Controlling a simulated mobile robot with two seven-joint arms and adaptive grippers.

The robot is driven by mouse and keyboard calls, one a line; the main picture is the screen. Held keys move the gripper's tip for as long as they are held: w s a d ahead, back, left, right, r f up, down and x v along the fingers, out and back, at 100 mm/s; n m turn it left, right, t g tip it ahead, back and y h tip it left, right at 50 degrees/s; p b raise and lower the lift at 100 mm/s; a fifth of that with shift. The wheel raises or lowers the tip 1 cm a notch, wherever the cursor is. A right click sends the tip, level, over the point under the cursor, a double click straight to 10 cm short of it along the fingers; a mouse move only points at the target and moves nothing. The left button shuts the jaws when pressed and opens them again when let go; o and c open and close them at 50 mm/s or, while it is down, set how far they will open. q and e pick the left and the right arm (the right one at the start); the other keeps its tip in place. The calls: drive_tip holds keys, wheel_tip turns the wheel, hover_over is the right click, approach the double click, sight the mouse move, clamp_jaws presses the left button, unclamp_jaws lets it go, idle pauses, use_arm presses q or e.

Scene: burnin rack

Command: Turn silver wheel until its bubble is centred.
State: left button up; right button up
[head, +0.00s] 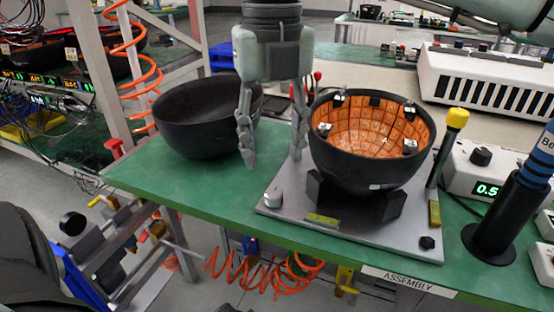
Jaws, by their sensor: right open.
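The silver wheel (272,198) is a small knob at the left front corner of a grey levelling plate (285,218). A yellow-green vial (322,220) lies along the plate's front edge, and another vial (434,213) stands along its right side. The bubbles are too small to make out. A black knob (427,243) sits at the plate's front right corner. My right gripper (273,160) points down, open and empty, above and behind the silver wheel and apart from it. My left gripper does not show.
A black bowl with orange tiled lining (368,183) stands on the plate on black supports. An empty black bowl (200,130) is left of my right gripper. A yellow-topped post (455,120), a black cylinder (497,235) and a display box (470,180) crowd the right. Green bench (165,185) is clear at left front.

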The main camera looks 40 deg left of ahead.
sight(274, 192)
drive_tip(key=shift+w+a, duration=0.1)
drive_tip(key=shift+w, duration=0.1)
drive_tip(key=shift+f, duration=0.3)
wheel_tip(274, 192, down, 7)
drive_tip(key=shift+f, duration=0.1)
clamp_jaws()
